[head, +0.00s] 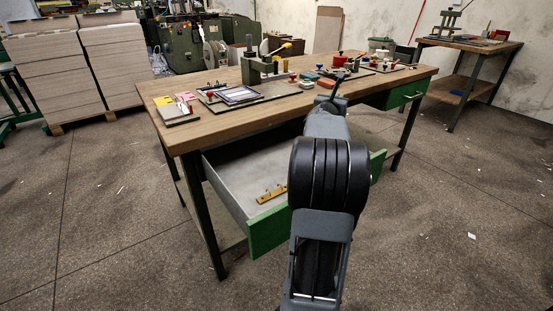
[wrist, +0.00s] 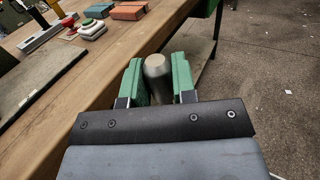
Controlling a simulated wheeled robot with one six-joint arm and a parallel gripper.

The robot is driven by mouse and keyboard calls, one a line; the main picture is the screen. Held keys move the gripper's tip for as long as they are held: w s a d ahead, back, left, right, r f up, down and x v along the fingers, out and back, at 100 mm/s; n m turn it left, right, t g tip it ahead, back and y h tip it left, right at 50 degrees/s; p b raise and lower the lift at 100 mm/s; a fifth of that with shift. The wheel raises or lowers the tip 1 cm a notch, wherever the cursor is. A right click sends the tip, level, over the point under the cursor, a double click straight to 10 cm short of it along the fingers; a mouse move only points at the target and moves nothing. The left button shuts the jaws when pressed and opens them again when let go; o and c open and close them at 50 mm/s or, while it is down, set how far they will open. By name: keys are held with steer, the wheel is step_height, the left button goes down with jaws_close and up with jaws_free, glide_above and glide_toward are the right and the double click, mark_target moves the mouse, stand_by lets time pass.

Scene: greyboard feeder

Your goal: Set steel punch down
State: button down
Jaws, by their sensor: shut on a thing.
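The steel punch (wrist: 155,68) is a grey cylinder with a rounded end, held between the two green fingers of my gripper (wrist: 157,82) in the wrist view. My gripper is shut on it. In that view the punch shows near the front edge of the wooden workbench (wrist: 105,75); I cannot tell its height above the bench. In the head view my arm reaches toward the front of the bench (head: 165,135), and its dark end hides most of the gripper and the punch.
An open drawer (head: 225,190) with a green front and a brass-coloured piece (head: 271,194) inside juts out below the bench. Red, green and orange items stand behind the front edge. A green press (head: 256,68) stands farther left. Bare wood (head: 290,103) lies along the front.

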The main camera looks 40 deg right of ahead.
steer(key=shift+w+a+f+b, duration=0.6)
steer(key=shift+w+a+f, duration=0.55)
steer(key=shift+a+f, duration=0.85)
steer(key=shift+w+a+f+b, duration=0.55)
steer(key=shift+w+a+f, duration=0.65)
steer(key=shift+a+f, duration=0.7)
steer(key=shift+w+a+f+b, duration=0.6)
steer(key=shift+w+a+f, duration=0.8)
steer(key=shift+f, duration=0.95)
steer(key=shift+s+a+f, duration=0.2)
steer(key=shift+s, duration=0.05)
steer(key=c, duration=0.9)
jaws_free()
steer(key=shift+r, duration=0.15)
steer(key=shift+a+r, duration=0.1)
steer(key=shift+a, duration=0.05)
steer(key=p+v, duration=0.1)
steer(key=v, duration=1)
steer(key=shift+s+a, duration=0.15)
steer(key=shift+a, duration=0.25)
